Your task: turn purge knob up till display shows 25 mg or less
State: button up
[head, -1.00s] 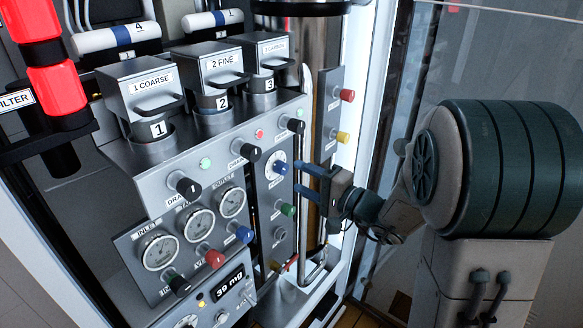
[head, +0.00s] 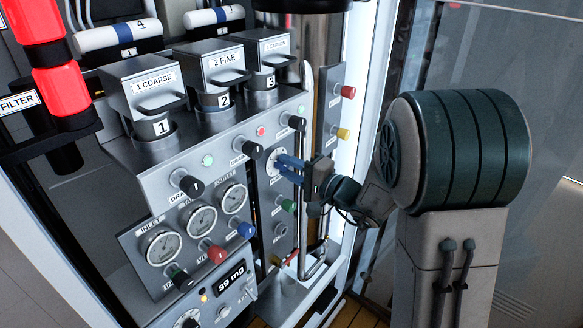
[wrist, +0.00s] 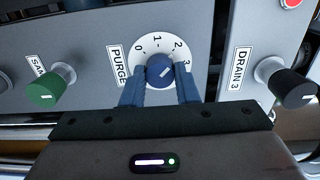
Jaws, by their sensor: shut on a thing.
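The blue purge knob (wrist: 159,71) sits on a white dial marked 0 to 3, with the PURGE label beside it in the wrist view. The display (head: 231,279) at the lower part of the panel reads 39 mg.
A green sample knob (wrist: 45,90) is left of the dial and a black DRAIN 3 knob (wrist: 293,88) is right of it in the wrist view. A vertical pipe (head: 304,200) runs close beside my fingers. Red (head: 348,92) and yellow (head: 342,133) knobs stick out at the right.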

jog(key=shift+a+m+b, duration=0.1)
jog(key=shift+m+b, duration=0.2)
jog(key=shift+b, duration=0.1)
jog(key=m+b, duration=0.3)
jog(key=shift+a, duration=0.1)
jog(key=m, duration=0.2)
jog(key=m+b, duration=0.1)
jog(key=m, duration=0.2)
jog(key=shift+a+r, duration=0.15)
jog(key=shift+r, duration=0.05)
dwell(0.3)
